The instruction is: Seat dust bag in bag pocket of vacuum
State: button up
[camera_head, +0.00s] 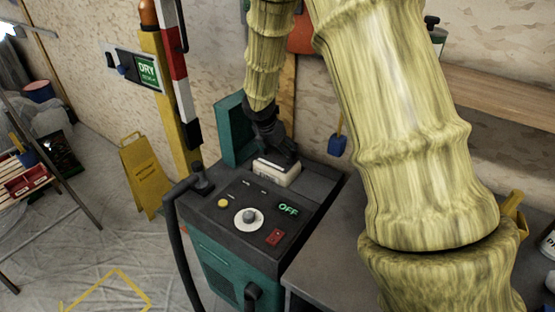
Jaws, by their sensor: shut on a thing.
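The vacuum (224,259) is a teal and dark grey box with a control panel on top. Its teal lid (235,130) stands open at the back. A cream dust bag (278,174) with dark print is at the rear of the vacuum's top, just in front of the lid. My gripper (281,155) is dark, comes from above and is shut on the dust bag. The bag pocket lies under the bag and gripper and is hidden; I cannot tell how deep the bag sits in it.
The panel has a white dial (248,218), a yellow button (223,203), a red switch (274,237) and a green OFF sign. A black hose (178,240) runs down the left side. A grey worktop (325,262) adjoins at right. A yellow floor sign (144,175) stands left.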

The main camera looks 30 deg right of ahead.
aim_at(277, 158)
jog(key=shift+f, duration=2.15)
jog(key=o, duration=1.4)
jog(key=v, duration=1.2)
